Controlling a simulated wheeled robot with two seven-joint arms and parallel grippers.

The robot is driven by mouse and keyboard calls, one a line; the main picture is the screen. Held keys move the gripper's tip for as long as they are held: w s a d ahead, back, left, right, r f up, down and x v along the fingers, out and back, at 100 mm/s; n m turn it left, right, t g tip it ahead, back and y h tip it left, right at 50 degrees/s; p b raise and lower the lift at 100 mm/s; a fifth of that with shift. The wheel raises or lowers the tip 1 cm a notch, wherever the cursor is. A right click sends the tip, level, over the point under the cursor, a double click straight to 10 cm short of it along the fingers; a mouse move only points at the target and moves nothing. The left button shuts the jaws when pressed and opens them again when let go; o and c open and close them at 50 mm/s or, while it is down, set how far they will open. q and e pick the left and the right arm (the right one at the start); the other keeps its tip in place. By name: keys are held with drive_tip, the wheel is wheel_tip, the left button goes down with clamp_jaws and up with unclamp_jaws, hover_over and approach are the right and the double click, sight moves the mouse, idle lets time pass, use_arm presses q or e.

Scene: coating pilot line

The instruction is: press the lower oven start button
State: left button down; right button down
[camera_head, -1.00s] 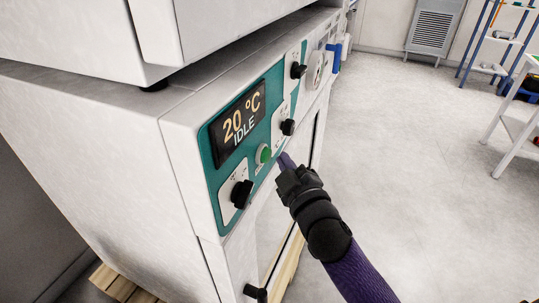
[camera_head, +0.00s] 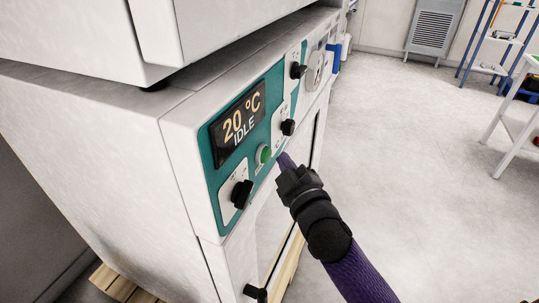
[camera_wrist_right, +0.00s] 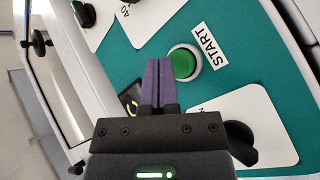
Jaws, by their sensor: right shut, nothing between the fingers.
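The green start button (camera_head: 264,154) sits on the teal panel of the lower oven (camera_head: 175,130), between black knobs. The display (camera_head: 239,124) reads 20 °C and IDLE. In the right wrist view the green button (camera_wrist_right: 183,63) has a white ring and a START label (camera_wrist_right: 206,46) beside it. My right gripper (camera_head: 283,161) is shut and empty, just right of the button in the head view. In the right wrist view its purple fingertips (camera_wrist_right: 158,62) are together, just left of the button. I cannot tell whether they touch the panel. My left gripper is not in view.
Black knobs (camera_head: 241,194) (camera_head: 288,127) stick out of the panel near the button. Another oven body (camera_head: 230,30) stands on top. Open floor (camera_head: 400,130) lies to the right, with a white table (camera_head: 515,130) and a blue-framed shelf (camera_head: 497,45) beyond.

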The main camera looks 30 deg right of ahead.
idle(0.7)
drive_tip(key=shift+w+a, duration=0.3)
drive_tip(key=shift+w+a, duration=0.3)
drive_tip(key=shift+w, duration=0.05)
idle(0.7)
drive_tip(key=shift+s+d, duration=0.1)
drive_tip(key=shift+s+d+p, duration=0.45)
drive_tip(key=shift+s+d, duration=0.05)
drive_tip(key=shift+s, duration=0.05)
drive_tip(key=s+d+p, duration=0.1)
drive_tip(key=s+d, duration=0.2)
drive_tip(key=shift+s+d, duration=0.1)
drive_tip(key=shift+s, duration=0.3)
